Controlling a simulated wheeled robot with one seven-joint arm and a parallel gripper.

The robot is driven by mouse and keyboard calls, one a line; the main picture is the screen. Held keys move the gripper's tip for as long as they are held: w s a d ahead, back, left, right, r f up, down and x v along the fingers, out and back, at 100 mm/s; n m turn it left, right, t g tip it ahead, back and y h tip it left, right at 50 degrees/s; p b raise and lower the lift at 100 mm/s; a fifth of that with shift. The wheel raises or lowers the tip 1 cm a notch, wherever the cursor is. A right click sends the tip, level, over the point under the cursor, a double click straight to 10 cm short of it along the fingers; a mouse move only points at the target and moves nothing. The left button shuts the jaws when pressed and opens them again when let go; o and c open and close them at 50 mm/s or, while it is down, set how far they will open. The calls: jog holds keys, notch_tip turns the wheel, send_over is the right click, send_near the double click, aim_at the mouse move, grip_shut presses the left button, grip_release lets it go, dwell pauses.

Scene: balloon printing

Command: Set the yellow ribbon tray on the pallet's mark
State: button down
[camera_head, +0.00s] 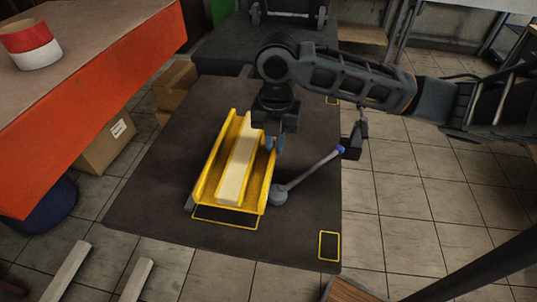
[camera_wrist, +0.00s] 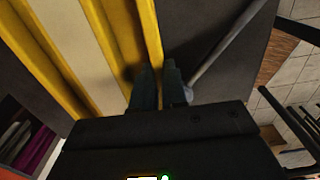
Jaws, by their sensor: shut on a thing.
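The yellow ribbon tray (camera_head: 262,178) is a long channelled tray with a pale strip (camera_head: 238,168) lying along its middle. It is on or just above the dark pallet (camera_head: 155,190); I cannot tell if it touches. A yellow-outlined mark (camera_head: 225,217) shows at its near end, partly covered by the tray. My gripper (camera_head: 273,143) is at the tray's far right side, shut on its right wall. In the wrist view, the fingers (camera_wrist: 160,72) close on that wall's edge, and the tray (camera_wrist: 122,42) fills the upper left.
A grey rod with a blue tip (camera_head: 310,172) stands slanted from a round base just right of the tray. A smaller yellow-outlined mark (camera_head: 329,245) is at the near right corner. Cardboard boxes (camera_head: 107,143) and an orange-sided table (camera_head: 110,75) are at left.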

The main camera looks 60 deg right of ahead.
jog(key=shift+w+a+f, duration=0.4)
jog(key=shift+a, duration=0.15)
jog(key=shift+f, duration=2)
jog(key=shift+f, duration=0.1)
jog(key=shift+f, duration=0.1)
jog(key=c, duration=1.2)
grip_release()
jog(key=shift+o, duration=0.2)
